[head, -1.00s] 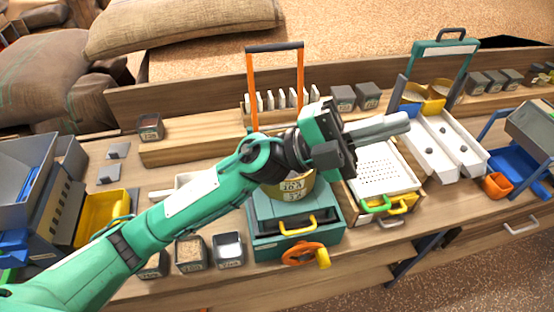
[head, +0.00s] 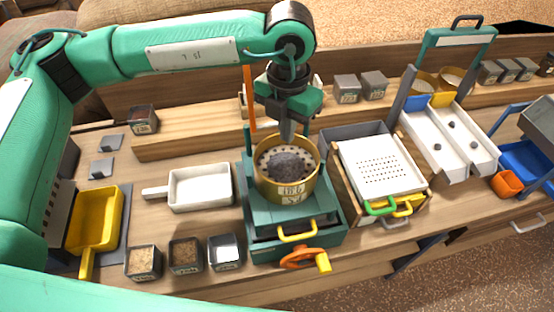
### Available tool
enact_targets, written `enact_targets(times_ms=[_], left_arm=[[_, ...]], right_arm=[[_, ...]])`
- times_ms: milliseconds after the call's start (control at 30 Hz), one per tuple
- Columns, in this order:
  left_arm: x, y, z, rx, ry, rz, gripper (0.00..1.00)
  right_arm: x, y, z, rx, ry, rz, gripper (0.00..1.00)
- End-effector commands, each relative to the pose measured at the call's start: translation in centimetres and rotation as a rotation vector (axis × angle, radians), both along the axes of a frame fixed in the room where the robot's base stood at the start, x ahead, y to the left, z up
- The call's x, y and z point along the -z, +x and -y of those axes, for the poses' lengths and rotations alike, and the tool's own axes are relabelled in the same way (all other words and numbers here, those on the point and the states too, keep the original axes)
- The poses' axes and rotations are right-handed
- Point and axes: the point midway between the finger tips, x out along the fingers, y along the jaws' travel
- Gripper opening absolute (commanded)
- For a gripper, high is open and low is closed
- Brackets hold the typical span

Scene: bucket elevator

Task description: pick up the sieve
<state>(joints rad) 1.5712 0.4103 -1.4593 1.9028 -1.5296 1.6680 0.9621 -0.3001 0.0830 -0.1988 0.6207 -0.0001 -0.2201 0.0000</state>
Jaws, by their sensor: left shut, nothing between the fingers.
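A round brass sieve-like pan (head: 292,188) with a label on its front sits on the teal machine (head: 262,226). Inside it is a ring of holes with a dark grey heap in the middle. A white perforated tray (head: 377,166), which also looks like a sieve, lies to its right, with a green handle at its front. My left gripper (head: 287,136) points down with its fingers shut and empty. Its tips are at the far rim of the brass pan; I cannot tell whether they touch it. My right gripper is not in view.
A white scoop (head: 200,188) and a yellow scoop (head: 96,218) lie to the left. Several small bins, one with brown grain (head: 143,262), line the front edge. An orange crank (head: 301,258) sticks out in front. White chutes (head: 447,142) stand on the right.

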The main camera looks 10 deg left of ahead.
Motion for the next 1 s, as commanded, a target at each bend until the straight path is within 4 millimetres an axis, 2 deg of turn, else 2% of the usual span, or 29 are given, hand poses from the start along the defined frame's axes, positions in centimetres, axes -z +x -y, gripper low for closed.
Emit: enact_targets(times_ms=[167,567,733,1000], left_arm=[[1.5,0.1,-0.3,-0.005,0.015,0.003,0.00],[9.8,0.0,-0.2,-0.003,0.012,0.000,0.00],[9.4,-2.1,-1.5,-0.002,0.010,0.002,0.00],[9.7,-3.3,-2.2,-0.003,0.010,0.003,0.00]], right_arm=[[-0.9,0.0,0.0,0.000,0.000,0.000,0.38],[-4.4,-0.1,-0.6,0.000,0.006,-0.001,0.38],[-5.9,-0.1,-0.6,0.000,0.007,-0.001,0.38],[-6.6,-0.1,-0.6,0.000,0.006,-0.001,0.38]])
